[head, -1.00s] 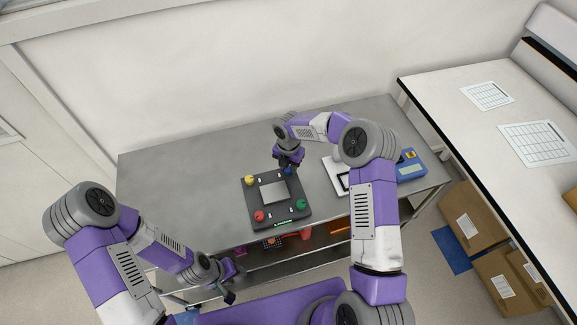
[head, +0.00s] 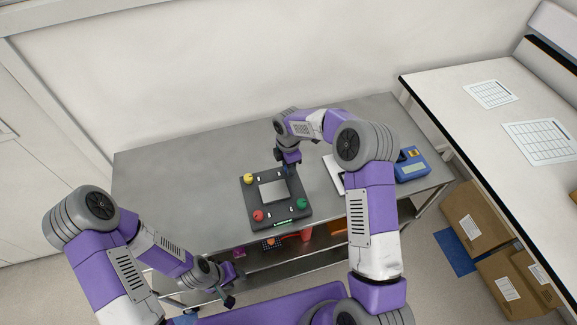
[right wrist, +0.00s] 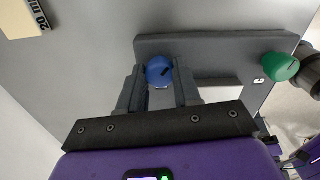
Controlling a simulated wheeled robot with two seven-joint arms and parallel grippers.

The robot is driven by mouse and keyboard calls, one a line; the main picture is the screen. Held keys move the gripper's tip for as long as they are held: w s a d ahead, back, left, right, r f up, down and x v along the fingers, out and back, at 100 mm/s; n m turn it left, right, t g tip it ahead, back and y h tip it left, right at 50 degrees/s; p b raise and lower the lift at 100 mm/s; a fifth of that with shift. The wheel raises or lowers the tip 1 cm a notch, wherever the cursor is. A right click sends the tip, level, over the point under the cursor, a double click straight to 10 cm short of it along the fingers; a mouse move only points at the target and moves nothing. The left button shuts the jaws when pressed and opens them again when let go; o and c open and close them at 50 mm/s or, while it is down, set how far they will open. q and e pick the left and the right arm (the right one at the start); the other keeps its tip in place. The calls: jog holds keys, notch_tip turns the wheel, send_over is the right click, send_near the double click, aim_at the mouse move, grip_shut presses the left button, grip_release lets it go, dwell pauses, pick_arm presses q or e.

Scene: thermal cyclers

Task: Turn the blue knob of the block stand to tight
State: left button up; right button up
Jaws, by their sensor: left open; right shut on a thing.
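The block stand (head: 261,215) is a dark square plate on the grey table, with a pale metal block (head: 272,191) in its middle. Yellow (head: 249,179), red (head: 258,215) and green (head: 301,204) knobs sit at three corners. The blue knob (right wrist: 159,71) is at the far right corner, mostly hidden by my right gripper in the head view. In the right wrist view my right gripper (right wrist: 160,80) is shut on the blue knob, a finger on each side. A dark pointer mark shows on the knob's top. My left gripper (head: 228,298) is open and empty, near the table's front edge.
A blue device (head: 411,164) and a white item (head: 333,168) stand right of the stand, partly behind my right arm. The table's left half (head: 180,185) is clear. A lower shelf holds several small items. Cardboard boxes (head: 473,217) stand on the floor at right.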

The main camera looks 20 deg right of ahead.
jog(key=m+b, duration=0.1)
jog(key=m, duration=0.3)
jog(key=shift+m, duration=0.3)
jog(key=m+b, duration=0.1)
jog(key=m, duration=0.9)
jog(key=shift+m, duration=2.9)
jog(key=o, duration=1.1)
jog(key=shift+c, duration=0.2)
